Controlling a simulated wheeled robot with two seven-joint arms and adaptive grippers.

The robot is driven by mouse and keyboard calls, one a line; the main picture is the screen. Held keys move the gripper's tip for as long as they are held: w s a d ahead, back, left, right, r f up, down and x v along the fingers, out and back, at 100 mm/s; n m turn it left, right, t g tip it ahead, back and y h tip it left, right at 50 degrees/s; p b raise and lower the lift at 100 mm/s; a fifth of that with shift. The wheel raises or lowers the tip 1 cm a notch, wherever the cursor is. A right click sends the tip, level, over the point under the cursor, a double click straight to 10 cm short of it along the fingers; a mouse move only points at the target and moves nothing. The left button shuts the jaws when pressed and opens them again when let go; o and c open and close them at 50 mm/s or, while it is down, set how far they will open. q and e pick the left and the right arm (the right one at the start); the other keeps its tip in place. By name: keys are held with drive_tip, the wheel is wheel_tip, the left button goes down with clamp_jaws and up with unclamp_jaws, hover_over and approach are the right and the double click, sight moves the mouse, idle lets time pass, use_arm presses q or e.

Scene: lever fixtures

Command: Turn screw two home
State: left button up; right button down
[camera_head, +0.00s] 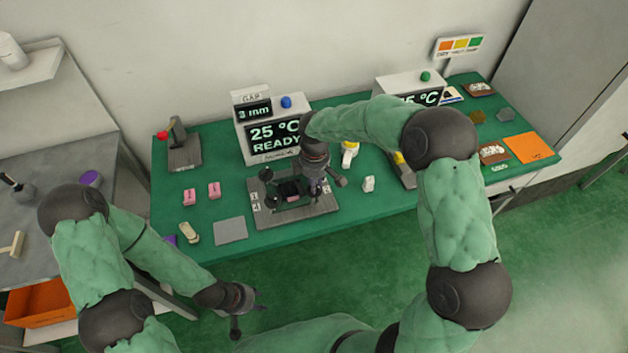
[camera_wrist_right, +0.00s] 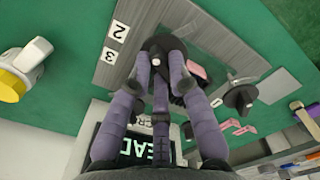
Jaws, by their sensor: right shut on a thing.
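The grey fixture plate (camera_head: 262,218) lies on the green table and carries black screw knobs and a dark clamp with a pink part (camera_head: 293,198). Labels 1 and 4 show on its left side. My right gripper (camera_head: 316,192) reaches down over the plate's right part. In the right wrist view the right gripper (camera_wrist_right: 162,60) is shut on a black knob (camera_wrist_right: 158,44), beside labels 2 and 3 (camera_wrist_right: 113,43). The fingers cover much of this knob. Another black knob (camera_wrist_right: 240,97) stands free. My left gripper (camera_head: 240,306) hangs open and empty before the table.
A display box (camera_head: 270,140) reading 25 °C READY stands behind the plate. A small white block (camera_head: 368,184) and a yellow-white item (camera_head: 349,151) stand to the right. Pink blocks (camera_head: 214,190) and a grey pad (camera_head: 229,231) lie left. My right arm hides part of the second display.

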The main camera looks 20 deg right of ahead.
drive_tip(key=m, duration=0.4)
drive_tip(key=shift+m, duration=0.3)
drive_tip(key=m, duration=0.5)
drive_tip(key=shift+s+d+m, duration=0.1)
drive_tip(key=shift+s+m, duration=0.05)
drive_tip(key=shift+m, duration=0.15)
drive_tip(key=m, duration=0.5)
drive_tip(key=shift+s, duration=0.1)
drive_tip(key=m+b, duration=0.1)
drive_tip(key=m, duration=0.5)
drive_tip(key=shift+s, duration=0.1)
drive_tip(key=shift+m, duration=0.3)
drive_tip(key=c, duration=1.1)
unclamp_jaws()
drive_tip(key=shift+c, duration=0.2)
